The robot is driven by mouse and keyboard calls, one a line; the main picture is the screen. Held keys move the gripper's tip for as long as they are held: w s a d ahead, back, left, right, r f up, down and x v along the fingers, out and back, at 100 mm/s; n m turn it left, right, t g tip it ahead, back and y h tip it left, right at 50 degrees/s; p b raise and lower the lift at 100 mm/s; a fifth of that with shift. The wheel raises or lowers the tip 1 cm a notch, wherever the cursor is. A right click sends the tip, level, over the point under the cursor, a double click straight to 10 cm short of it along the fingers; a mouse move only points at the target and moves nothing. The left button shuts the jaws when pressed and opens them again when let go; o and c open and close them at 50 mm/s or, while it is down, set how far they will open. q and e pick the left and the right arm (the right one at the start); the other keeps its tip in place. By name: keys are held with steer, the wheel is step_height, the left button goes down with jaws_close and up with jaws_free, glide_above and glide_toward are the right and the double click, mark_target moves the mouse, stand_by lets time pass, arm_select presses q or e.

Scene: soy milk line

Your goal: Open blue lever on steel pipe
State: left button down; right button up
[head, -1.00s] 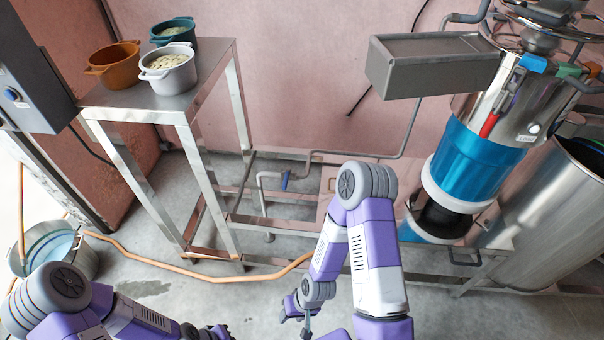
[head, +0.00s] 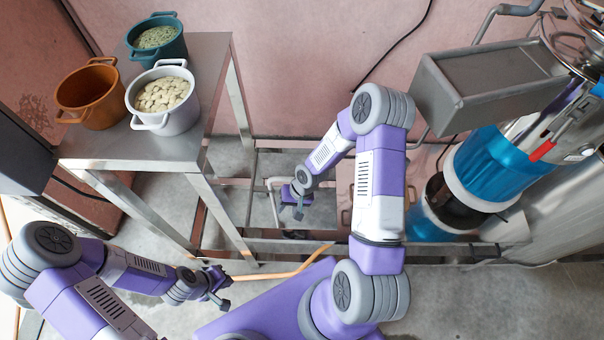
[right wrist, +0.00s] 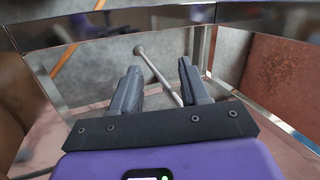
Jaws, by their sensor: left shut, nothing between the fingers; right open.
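A thin steel pipe (head: 274,205) stands low beside the metal frame in the head view. My right gripper (head: 299,211) is just to its right in that picture. I cannot make out the blue lever; my right gripper and wrist may cover it. In the right wrist view the right gripper (right wrist: 159,67) is open, and a thin steel rod (right wrist: 153,67) with a round end shows between its fingers, seemingly beyond them. I cannot tell whether they touch. My left gripper (head: 224,302) is shut and empty over the floor at the lower left, away from the pipe.
A steel table (head: 150,148) holds an orange pot (head: 92,98), a white pot (head: 162,100) and a teal pot (head: 157,42). A grey metal chute (head: 490,85) and a blue machine (head: 492,168) stand at the right. An orange hose (head: 300,266) lies low near the frame.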

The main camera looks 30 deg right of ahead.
steer(key=w+d+r+m+h+p, duration=0.1)
steer(key=w+d+r, duration=0.15)
steer(key=d, duration=0.25)
steer(key=w+d+r+h+p, duration=0.1)
steer(key=d+r, duration=0.2)
steer(key=d, duration=0.1)
arm_select(q)
steer(key=shift+r+b, duration=0.65)
steer(key=shift+b, duration=0.4)
arm_select(e)
steer(key=shift+m, duration=0.3)
steer(key=f, duration=0.3)
steer(key=w+f, duration=0.1)
steer(key=f, duration=0.3)
steer(key=shift+w+a, duration=0.2)
jaws_close()
